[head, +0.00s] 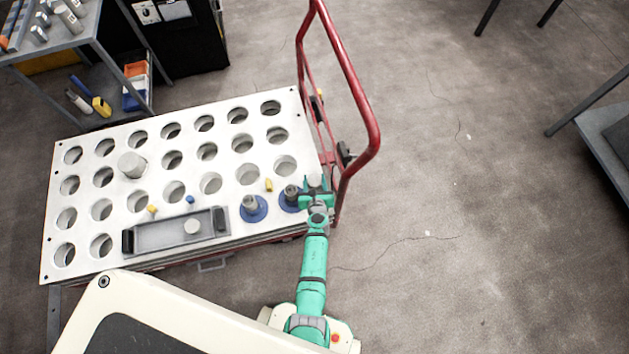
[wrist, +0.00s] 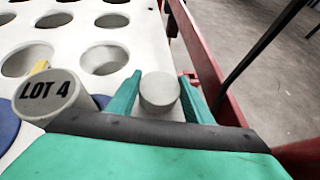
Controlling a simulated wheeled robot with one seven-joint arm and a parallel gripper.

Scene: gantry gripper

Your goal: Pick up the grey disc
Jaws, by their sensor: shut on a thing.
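My gripper (head: 316,186) is above the right edge of the white plate, beside the red rail. In the wrist view, its two green fingers (wrist: 160,98) are shut on a grey disc (wrist: 160,89), with one finger on each side of it. The disc's flat round top faces the camera; its underside is hidden. In the head view the held disc shows only as a small pale patch between the fingers. Another small pale disc (head: 192,226) lies in the grey tray (head: 155,238) on the plate.
The white plate (head: 85,225) has rows of round holes. A pale cylinder (head: 132,164) stands on it. Two grey knobs on blue bases stand left of my gripper: one (head: 251,203) and a closer one (head: 290,193), marked LOT 4 (wrist: 45,92). A red rail (head: 350,85) rises at the right.

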